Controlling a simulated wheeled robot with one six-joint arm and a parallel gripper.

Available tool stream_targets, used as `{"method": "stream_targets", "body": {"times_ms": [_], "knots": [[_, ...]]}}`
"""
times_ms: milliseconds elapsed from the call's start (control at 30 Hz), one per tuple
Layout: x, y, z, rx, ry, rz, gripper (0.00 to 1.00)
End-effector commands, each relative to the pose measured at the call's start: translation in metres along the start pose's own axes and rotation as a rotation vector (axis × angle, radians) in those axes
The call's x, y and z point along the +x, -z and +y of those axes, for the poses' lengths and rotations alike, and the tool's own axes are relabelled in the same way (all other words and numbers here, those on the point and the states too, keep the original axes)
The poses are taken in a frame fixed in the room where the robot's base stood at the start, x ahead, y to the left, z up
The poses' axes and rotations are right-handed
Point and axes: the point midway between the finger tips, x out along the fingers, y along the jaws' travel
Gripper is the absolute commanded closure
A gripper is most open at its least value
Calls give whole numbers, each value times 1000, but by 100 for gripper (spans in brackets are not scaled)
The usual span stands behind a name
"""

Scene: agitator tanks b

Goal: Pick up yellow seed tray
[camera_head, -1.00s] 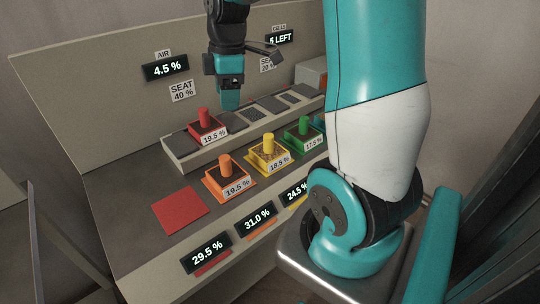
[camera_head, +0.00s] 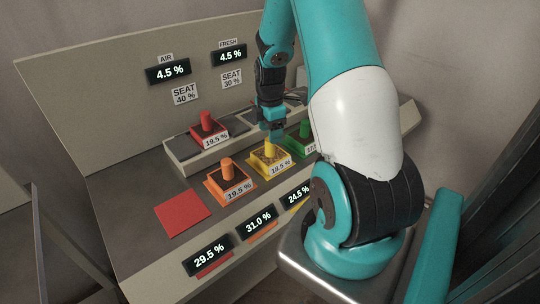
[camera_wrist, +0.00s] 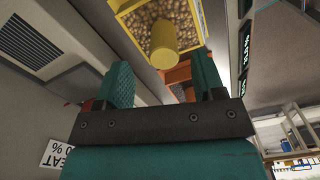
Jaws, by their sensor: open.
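The yellow seed tray (camera_head: 268,168) sits on the lower bench, with seeds in it, an upright yellow knob (camera_head: 270,149) and an 18.5 % label on its front. It also shows in the wrist view as a yellow tray (camera_wrist: 130,8) with the knob end (camera_wrist: 163,42) facing the camera. My gripper (camera_head: 276,134) is just above the knob in the head view, pointing down. In the wrist view its two teal fingers (camera_wrist: 162,80) are apart and nothing is between them; the knob shows beyond the fingertips. I cannot tell the exact gap to the knob.
An orange tray (camera_head: 229,182) stands close left of the yellow one. A green tray (camera_head: 304,137) stands close right, partly behind my arm. A red tray (camera_head: 207,131) is on the raised step behind. A bare red square (camera_head: 182,213) lies at left. Displays line the front edge.

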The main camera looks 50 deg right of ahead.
Motion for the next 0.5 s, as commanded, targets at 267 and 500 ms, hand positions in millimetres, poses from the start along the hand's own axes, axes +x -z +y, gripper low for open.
{"method": "stream_targets", "body": {"times_ms": [267,500], "knots": [[32,4,-6,-1,6,1,37],[53,4,-4,0,0,0,37]]}}
